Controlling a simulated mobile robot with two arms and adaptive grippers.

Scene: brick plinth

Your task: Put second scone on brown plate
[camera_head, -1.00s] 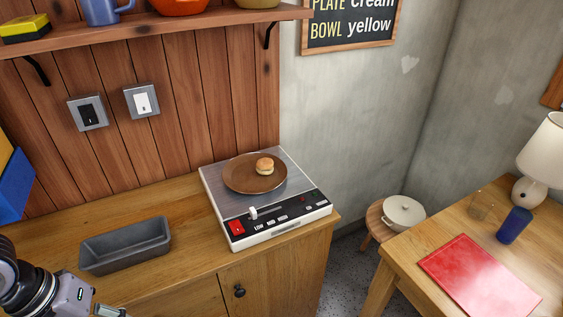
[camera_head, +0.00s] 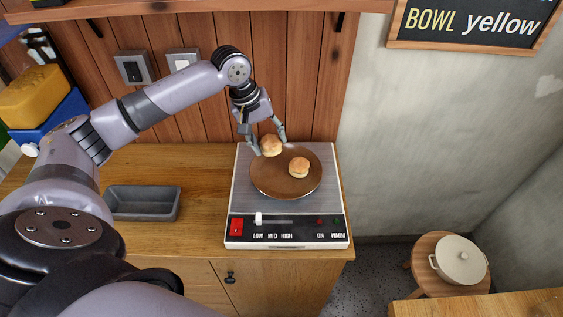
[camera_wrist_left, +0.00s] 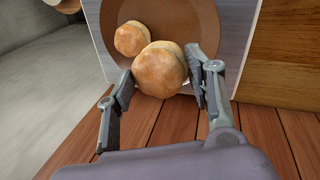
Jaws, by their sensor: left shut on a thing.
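A brown plate (camera_head: 285,188) lies on the warming appliance. One scone (camera_head: 299,167) rests on the plate, right of its middle; it also shows in the left wrist view (camera_wrist_left: 131,39). My left gripper (camera_head: 270,147) is shut on a second scone (camera_head: 271,146), at the plate's back left edge. In the left wrist view this scone (camera_wrist_left: 160,69) sits between the two fingers and overlaps the plate (camera_wrist_left: 205,25). I cannot tell whether it touches the plate. My right gripper is not in view.
The white warming appliance (camera_head: 240,241) has a red switch and slider at its front. A grey loaf tin (camera_head: 143,203) stands left on the wooden counter (camera_head: 190,240). The plank wall is close behind my left gripper. A white pot (camera_head: 459,260) sits on a stool at the right.

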